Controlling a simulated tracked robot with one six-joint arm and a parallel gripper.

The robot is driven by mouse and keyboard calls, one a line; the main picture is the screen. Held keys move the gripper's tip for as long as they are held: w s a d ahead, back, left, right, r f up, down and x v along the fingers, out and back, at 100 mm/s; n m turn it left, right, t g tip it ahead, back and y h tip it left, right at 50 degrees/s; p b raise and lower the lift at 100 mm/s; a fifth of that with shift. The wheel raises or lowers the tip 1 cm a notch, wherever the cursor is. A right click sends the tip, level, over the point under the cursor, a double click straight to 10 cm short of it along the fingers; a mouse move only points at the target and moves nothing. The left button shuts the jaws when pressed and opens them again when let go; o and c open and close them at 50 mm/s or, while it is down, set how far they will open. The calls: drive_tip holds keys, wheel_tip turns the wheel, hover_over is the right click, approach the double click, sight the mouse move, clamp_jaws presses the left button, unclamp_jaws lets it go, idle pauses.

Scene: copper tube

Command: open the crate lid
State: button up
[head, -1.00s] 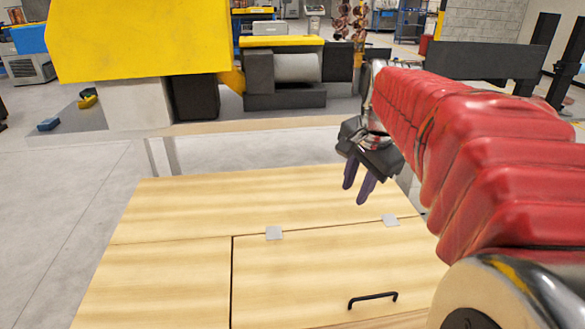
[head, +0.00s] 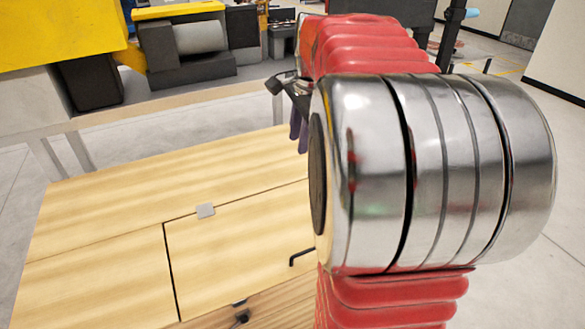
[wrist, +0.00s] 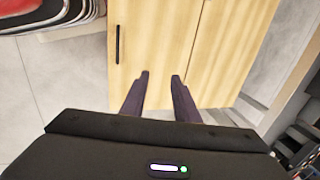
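The pale wooden crate (head: 95,215) stands at the lower left of the head view. Its lid (head: 225,235) lies flat and closed, with a grey hinge plate (head: 205,210) on its back seam. The black bar handle (head: 300,257) lies near the lid's front edge, partly hidden by my arm. In the wrist view the handle (wrist: 117,45) is left of my fingers. My gripper (wrist: 160,75) is open and empty, its dark purple fingers apart, above the crate. In the head view my arm hides most of it.
A dark latch-like fitting (head: 241,315) shows on the crate's front. A yellow and grey machine (head: 185,45) stands behind the crate. Bare grey floor lies left of the crate. My arm blocks the right half of the head view.

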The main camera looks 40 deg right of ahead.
drive_tip(key=x, duration=1.2)
drive_tip(key=shift+w, duration=0.15)
drive_tip(key=shift+c, duration=0.5)
clamp_jaws()
drive_tip(key=c, duration=0.6)
unclamp_jaws()
drive_tip(key=o, duration=0.7)
